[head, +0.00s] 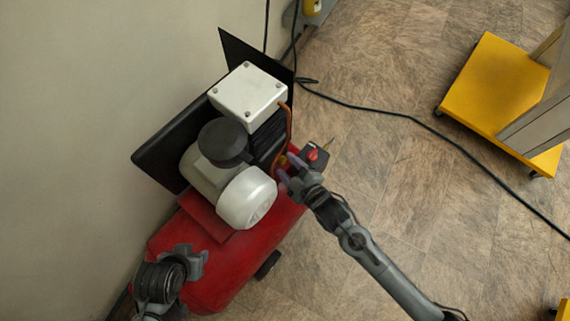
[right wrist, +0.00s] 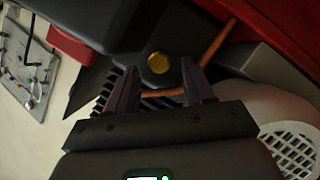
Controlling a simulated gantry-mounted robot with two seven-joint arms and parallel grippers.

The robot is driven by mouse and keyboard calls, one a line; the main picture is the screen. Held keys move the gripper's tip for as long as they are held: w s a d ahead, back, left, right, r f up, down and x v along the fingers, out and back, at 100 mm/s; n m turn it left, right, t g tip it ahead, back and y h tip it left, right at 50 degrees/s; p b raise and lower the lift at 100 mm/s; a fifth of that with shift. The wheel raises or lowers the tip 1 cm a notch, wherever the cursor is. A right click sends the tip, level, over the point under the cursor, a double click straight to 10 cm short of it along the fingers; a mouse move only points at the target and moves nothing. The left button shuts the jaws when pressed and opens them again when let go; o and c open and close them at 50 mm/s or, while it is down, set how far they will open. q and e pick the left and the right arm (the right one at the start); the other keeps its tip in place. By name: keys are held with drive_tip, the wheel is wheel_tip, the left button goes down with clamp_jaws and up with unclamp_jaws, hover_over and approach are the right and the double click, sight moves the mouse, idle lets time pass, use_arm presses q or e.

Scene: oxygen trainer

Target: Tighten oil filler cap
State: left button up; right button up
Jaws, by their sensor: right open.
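The oil filler cap is a round, gold-yellow cap (right wrist: 159,62) on a dark housing in the right wrist view. In the head view a small yellowish spot (head: 283,160) at my right gripper may be this cap, mostly hidden. My right gripper (head: 287,168) is open beside the red compressor's motor. In the right wrist view its two dark purple fingers (right wrist: 160,80) stand apart, with the cap seen in the gap between their tips; I see no contact. My left gripper (head: 197,260) is over the near end of the red tank (head: 222,272); its jaw opening is unclear.
An orange-brown pipe (right wrist: 213,46) runs close to the right gripper's fingers. A white box (head: 248,93) and a pale motor cover (head: 246,198) rise beside the gripper. A black cable (head: 380,116) crosses the floor. A yellow cart (head: 492,92) stands at right.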

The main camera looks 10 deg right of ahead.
drive_tip(key=shift+b+x, duration=0.3)
drive_tip(key=shift+x, duration=0.75)
